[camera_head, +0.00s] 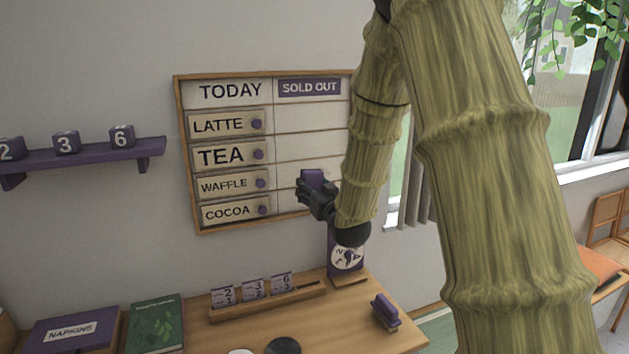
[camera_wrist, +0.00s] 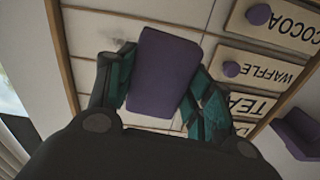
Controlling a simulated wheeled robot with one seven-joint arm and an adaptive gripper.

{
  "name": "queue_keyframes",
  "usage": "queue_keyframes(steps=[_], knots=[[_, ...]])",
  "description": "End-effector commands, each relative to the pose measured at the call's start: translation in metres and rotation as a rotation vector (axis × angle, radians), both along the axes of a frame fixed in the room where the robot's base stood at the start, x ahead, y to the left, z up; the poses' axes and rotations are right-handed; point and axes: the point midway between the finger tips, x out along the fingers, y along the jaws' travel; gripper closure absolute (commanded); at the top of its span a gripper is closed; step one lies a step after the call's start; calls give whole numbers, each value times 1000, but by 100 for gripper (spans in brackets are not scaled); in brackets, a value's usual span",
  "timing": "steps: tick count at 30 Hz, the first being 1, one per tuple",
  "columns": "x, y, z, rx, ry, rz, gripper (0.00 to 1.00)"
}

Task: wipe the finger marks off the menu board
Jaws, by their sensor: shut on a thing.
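The menu board (camera_head: 315,118) hangs on the wall in a wooden frame, with TODAY and SOLD OUT headings. Plaques LATTE, TEA, WAFFLE and COCOA (camera_head: 228,212) sit in its left column; the right column's cells look empty. My gripper (camera_head: 312,188) is at the lower part of the right column, shut on a purple block (camera_head: 313,178). In the wrist view the purple block (camera_wrist: 163,72) sits between both fingers, in front of the white board face (camera_wrist: 100,20). Whether it touches the board I cannot tell.
A purple shelf (camera_head: 90,154) with number cubes is left of the board. Below, the wooden counter (camera_head: 345,325) holds a card rack (camera_head: 266,298), a purple dial stand (camera_head: 346,259), a green book (camera_head: 155,323), a napkin box (camera_head: 75,331) and another purple block-like item (camera_head: 385,310).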

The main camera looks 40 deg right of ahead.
Motion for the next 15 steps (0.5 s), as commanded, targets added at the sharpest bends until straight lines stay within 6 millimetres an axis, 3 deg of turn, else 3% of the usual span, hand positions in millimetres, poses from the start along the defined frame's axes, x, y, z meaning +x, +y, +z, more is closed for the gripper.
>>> queue_keyframes(steps=[15], knots=[[34,-8,-2,0,-1,-1,68]])
